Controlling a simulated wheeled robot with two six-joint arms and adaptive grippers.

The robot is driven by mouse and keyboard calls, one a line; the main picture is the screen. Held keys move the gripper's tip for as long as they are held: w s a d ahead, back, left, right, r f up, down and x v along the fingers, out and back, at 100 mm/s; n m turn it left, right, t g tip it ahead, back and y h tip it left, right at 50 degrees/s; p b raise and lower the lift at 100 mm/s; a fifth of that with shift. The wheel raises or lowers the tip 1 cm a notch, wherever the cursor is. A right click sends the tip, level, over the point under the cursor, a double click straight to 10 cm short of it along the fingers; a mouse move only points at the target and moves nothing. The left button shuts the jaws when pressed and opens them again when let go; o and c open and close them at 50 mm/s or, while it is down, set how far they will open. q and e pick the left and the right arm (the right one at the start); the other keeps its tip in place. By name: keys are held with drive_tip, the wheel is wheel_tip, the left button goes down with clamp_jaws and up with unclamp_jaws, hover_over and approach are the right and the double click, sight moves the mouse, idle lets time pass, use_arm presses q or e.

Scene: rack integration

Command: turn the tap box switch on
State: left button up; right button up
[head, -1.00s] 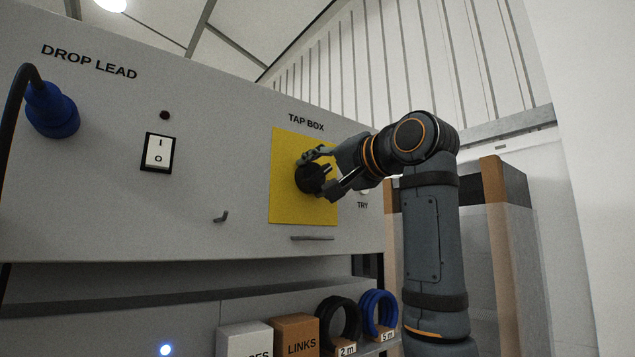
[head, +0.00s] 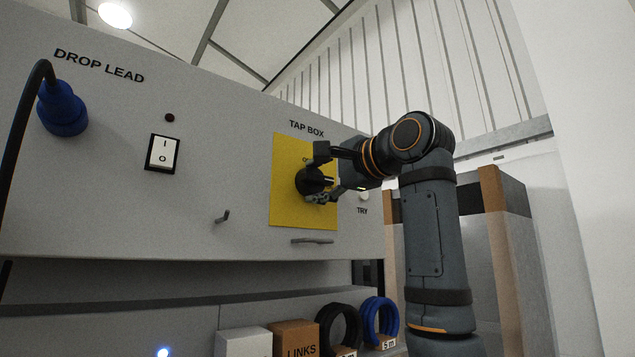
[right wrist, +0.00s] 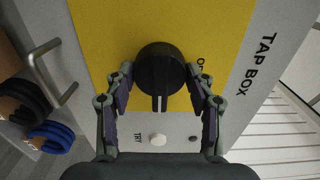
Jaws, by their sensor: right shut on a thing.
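The tap box switch is a round black rotary knob (head: 309,181) with a bar handle, on a yellow plate (head: 287,210) under the TAP BOX label. My right gripper (head: 321,174) reaches it from the right and is shut on it, one finger above and one below in the head view. In the right wrist view, the knob (right wrist: 160,68) sits between the two fingers (right wrist: 159,78), its bar pointing to the picture's bottom, towards TRY. A partly covered label starting "O" shows beside the knob. My left gripper is out of view.
A small white TRY button (head: 364,196) is just right of the yellow plate, close to my wrist. A metal handle (head: 312,241) is below it. The DROP LEAD rocker switch (head: 162,153) and blue plug (head: 62,110) are left. Boxes and cable coils (head: 380,320) stand below.

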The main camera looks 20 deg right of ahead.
drive_tip(key=shift+f, duration=0.1)
idle(0.4)
drive_tip(key=o, duration=1.2)
drive_tip(key=shift+s+d, duration=0.15)
drive_tip(key=shift+s, duration=0.15)
drive_tip(key=v, duration=1.1)
drive_tip(key=shift+s, duration=0.25)
drive_tip(key=shift+w, duration=0.1)
drive_tip(key=shift+d, duration=0.1)
